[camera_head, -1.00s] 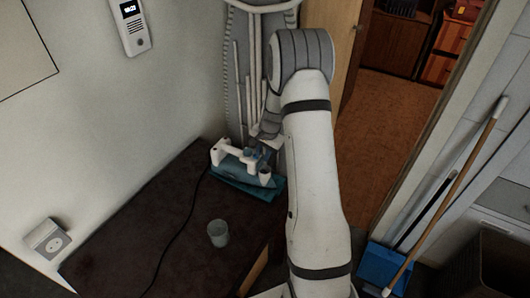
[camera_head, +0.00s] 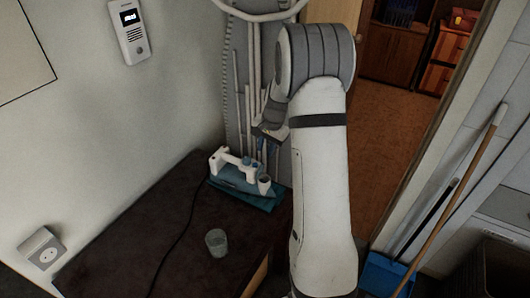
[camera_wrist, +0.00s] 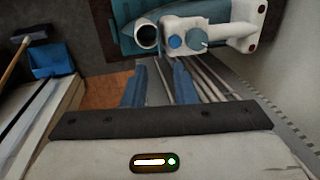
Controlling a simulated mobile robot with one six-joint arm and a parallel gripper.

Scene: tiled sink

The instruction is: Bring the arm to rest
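My arm (camera_head: 322,190) rises through the middle of the head view and bends over at the top. A white and teal device (camera_head: 238,168) sits on a teal flat thing (camera_head: 262,203) on the dark counter (camera_head: 130,235). It also shows at the top of the wrist view (camera_wrist: 205,35), beyond the fingertips and apart from them.
A small cup (camera_head: 216,243) stands on the counter near a black cable (camera_head: 180,235). A broom (camera_head: 455,190) and a blue dustpan (camera_head: 383,275) lean at the right. The doorway floor (camera_head: 400,110) is open.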

